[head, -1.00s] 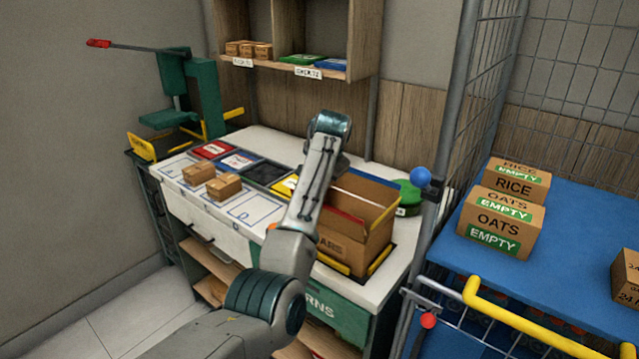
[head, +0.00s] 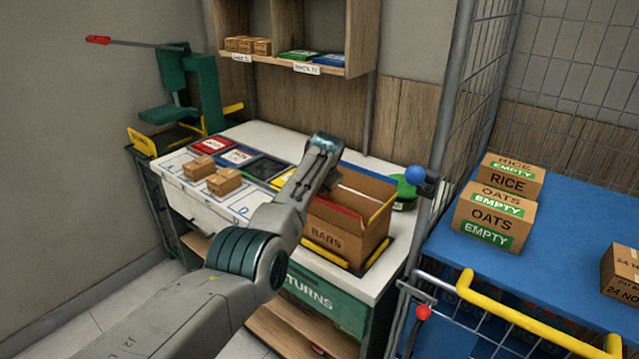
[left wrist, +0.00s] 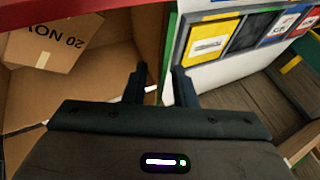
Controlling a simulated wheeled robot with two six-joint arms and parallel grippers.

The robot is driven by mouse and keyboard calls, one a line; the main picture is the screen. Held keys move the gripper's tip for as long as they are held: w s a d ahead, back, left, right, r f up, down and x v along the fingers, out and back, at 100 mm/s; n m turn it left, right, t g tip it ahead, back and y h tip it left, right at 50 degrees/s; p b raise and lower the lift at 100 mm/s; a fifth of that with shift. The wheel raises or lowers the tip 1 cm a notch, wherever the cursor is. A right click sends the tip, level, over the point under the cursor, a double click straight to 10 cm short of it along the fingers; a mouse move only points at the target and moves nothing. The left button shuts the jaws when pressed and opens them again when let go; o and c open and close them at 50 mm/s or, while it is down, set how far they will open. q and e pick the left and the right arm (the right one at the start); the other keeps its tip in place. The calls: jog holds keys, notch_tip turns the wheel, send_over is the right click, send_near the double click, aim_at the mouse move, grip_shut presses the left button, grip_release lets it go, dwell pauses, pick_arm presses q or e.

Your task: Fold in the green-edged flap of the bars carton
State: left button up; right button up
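The bars carton (head: 325,237) stands open on the white worktop, its lettered side facing me. A red edge runs along its near side, a yellow edge along the right and a blue edge at the back. In the left wrist view the carton's inside (left wrist: 105,55) is on the left, holding a small box (left wrist: 52,42). My right gripper is in neither current view.
Two small boxes (head: 224,182) sit on the worktop's left part, before a row of coloured trays (head: 268,169). A wire cage post stands close on the right, beside a blue surface (head: 455,252) with cartons.

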pick_arm(q)
jog(key=shift+c, duration=0.3)
pick_arm(e)
jog(key=shift+s+a, duration=0.1)
jog(key=shift+a, duration=0.1)
pick_arm(q)
grip_shut()
pick_arm(e)
jog(key=shift+a, duration=0.1)
pick_arm(q)
jog(key=shift+s+d, duration=0.1)
jog(key=shift+d, duration=0.05)
pick_arm(e)
jog(key=shift+r, duration=0.1)
pick_arm(q)
jog(key=t+y, duration=0.1)
jog(key=t+y+b, duration=0.1)
jog(key=d+f+m+t+y, duration=0.1)
jog(key=shift+s, duration=0.3)
pick_arm(e)
jog(key=shift+d+f, duration=0.3)
jog(key=shift+f, duration=0.55)
pick_arm(q)
jog(key=shift+a, duration=0.1)
